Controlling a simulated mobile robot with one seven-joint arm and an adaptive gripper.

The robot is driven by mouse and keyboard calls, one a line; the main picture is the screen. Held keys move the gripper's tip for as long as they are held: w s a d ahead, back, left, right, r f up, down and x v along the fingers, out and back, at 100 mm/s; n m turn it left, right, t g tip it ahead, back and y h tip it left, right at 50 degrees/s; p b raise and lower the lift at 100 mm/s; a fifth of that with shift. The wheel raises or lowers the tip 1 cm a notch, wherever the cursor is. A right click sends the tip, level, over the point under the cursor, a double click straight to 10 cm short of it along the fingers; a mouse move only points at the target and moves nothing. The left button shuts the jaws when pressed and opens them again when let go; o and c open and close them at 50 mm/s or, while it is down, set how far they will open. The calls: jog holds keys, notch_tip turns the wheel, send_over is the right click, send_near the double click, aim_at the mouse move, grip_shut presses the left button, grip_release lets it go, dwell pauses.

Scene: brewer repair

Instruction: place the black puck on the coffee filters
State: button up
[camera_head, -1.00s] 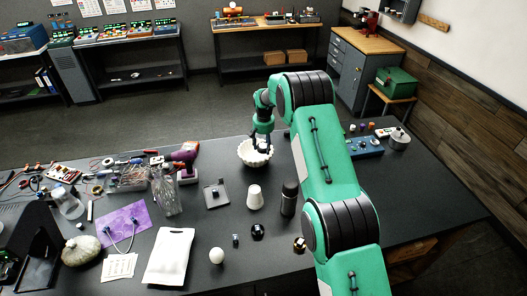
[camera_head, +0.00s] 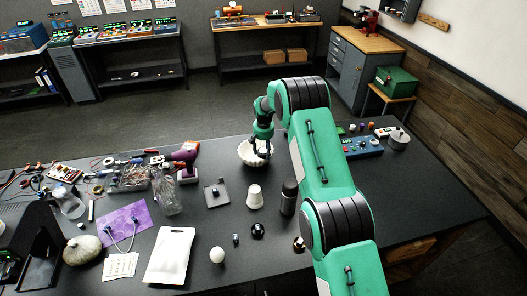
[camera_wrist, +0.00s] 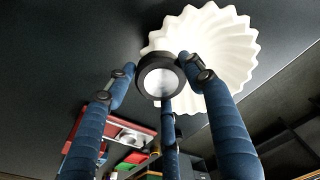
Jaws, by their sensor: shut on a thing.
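The coffee filters (camera_head: 247,158) are a white, fluted, bowl-shaped stack near the far edge of the dark table. My gripper (camera_head: 262,150) is over their right side in the head view. In the wrist view, my gripper (camera_wrist: 165,75) has its blue fingers closed around the black puck (camera_wrist: 144,85), a round piece with a thick black rim and a pale, shiny face. The puck overlaps the lower left edge of the white filters (camera_wrist: 215,50). Whether it touches them I cannot tell. My fingers hide the puck in the head view.
A white cup (camera_head: 255,197) and a dark cylinder (camera_head: 289,197) stand in front of the filters. A blue control box (camera_head: 362,146) is to the right. The table's far edge is close behind the filters.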

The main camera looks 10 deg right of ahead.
aim_at(264, 153)
jog(key=o, duration=1.4)
jog(key=shift+r, duration=0.1)
jog(key=shift+s+a+r+b, duration=0.1)
jog(key=shift+s+r+b, duration=0.15)
jog(key=shift+r, duration=1.75)
jog(key=shift+s+r+b, duration=0.2)
jog(key=shift+r+b, duration=0.15)
jog(key=shift+r, duration=1.6)
jog(key=shift+s+a+r+b, duration=0.1)
jog(key=shift+s+r+b, duration=0.15)
jog(key=shift+r, duration=1.75)
jog(key=shift+r, duration=0.1)
